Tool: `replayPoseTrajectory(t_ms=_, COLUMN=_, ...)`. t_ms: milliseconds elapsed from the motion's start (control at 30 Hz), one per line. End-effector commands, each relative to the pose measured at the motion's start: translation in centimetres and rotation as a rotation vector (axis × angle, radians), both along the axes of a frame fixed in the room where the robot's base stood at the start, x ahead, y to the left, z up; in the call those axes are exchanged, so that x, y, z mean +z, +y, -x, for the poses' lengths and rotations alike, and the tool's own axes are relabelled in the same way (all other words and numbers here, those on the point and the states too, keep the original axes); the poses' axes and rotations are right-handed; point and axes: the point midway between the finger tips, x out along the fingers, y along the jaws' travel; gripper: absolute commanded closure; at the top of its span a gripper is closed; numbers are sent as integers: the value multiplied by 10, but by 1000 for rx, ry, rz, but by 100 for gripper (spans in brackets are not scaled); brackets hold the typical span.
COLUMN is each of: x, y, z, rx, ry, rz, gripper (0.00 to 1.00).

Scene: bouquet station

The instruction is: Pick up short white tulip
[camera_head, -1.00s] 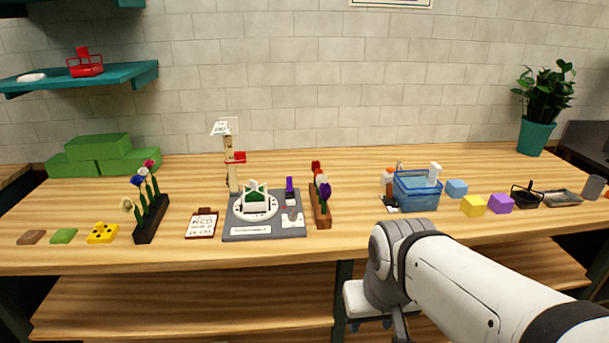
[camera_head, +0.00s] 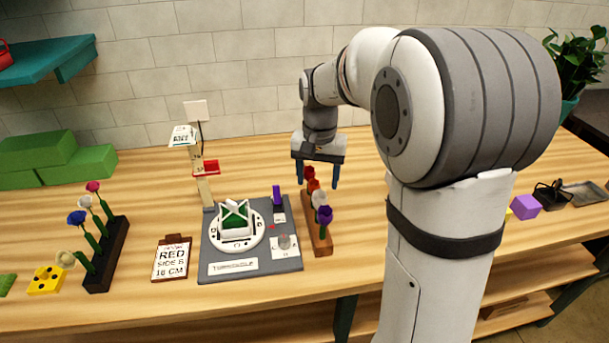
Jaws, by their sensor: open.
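A brown wooden rack (camera_head: 322,243) right of the grey mat holds a row of tulips. From back to front I see red blooms, a whitish bloom and a purple bloom (camera_head: 325,216). The whitish bloom, a white tulip (camera_head: 319,196), sits just behind the purple one, and its stem is mostly hidden. My gripper (camera_head: 317,186) points down at the rack's back end, open, with its two blue fingers apart. In the picture the red blooms (camera_head: 312,184) show between the fingers. I cannot tell the exact height or depth gap. Nothing is held.
A black rack (camera_head: 113,256) with pink, white, blue and cream flowers stands at left. A clipboard (camera_head: 171,260) and the grey mat (camera_head: 250,265) with a round white stand lie between the racks. A wooden post (camera_head: 204,185) with a red arm rises behind. My arm hides the table's right middle.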

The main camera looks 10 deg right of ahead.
Motion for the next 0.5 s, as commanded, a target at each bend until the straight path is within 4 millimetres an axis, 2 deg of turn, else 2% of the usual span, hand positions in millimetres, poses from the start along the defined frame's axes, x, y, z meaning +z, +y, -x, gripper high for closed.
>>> replayPoseTrajectory(t_ms=167, x=-12, y=-2, z=-5, rx=-15, ry=8, rz=0, gripper=40)
replayPoseTrajectory(t_ms=500, x=-54, y=-1, z=-1, rx=-3, ry=10, rz=0, gripper=40)
